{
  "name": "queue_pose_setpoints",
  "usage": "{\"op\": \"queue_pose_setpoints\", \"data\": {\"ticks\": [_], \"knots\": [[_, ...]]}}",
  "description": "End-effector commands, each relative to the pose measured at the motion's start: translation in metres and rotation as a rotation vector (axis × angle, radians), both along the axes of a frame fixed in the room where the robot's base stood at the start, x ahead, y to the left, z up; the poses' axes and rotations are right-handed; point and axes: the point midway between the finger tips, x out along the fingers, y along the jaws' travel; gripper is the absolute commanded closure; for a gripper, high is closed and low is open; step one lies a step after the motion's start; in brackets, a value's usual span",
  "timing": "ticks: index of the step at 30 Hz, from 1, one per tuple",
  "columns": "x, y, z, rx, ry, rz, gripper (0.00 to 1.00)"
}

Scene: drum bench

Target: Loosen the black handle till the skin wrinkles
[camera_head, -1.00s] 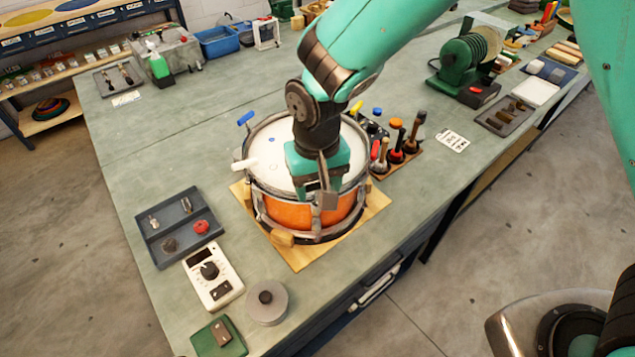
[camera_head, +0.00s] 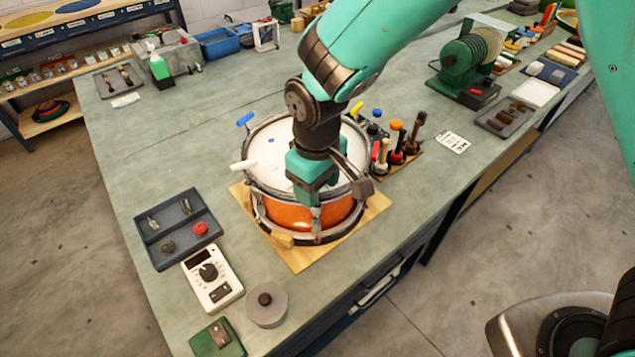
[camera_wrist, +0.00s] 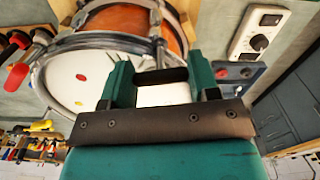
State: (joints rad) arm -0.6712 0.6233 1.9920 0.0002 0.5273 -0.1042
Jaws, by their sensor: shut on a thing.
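The drum (camera_head: 296,216) has an orange shell, metal hoops and a white skin (camera_head: 262,150). It also shows in the wrist view (camera_wrist: 128,20), with coloured dots on the skin. My gripper (camera_head: 316,205) is at the drum's near side, over the rim. The black handle (camera_wrist: 163,75) lies crosswise between my two teal fingers in the wrist view, and they are shut on it. My gripper hides it in the head view. A blue handle (camera_head: 245,118) and a white handle (camera_head: 243,166) stick out at the drum's left.
The drum stands on a wooden board (camera_head: 300,260). A rack of mallets (camera_head: 405,160) stands close on its right. A grey tray (camera_head: 180,250), a white meter (camera_head: 212,278) and a grey round object (camera_head: 266,305) are at left front.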

Motion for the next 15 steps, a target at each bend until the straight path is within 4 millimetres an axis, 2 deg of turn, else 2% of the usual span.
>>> {"op": "queue_pose_setpoints", "data": {"ticks": [9, 10, 13, 15], "knots": [[0.0011, 0.0007, 0.0015, 0.003, -0.004, 0.000, 0.68], [0.0012, 0.0008, 0.0015, 0.003, -0.004, 0.000, 0.42], [0.0010, 0.0007, 0.0014, 0.003, -0.004, 0.000, 0.19], [0.0008, 0.0006, 0.0011, 0.003, -0.003, 0.000, 0.19]]}}
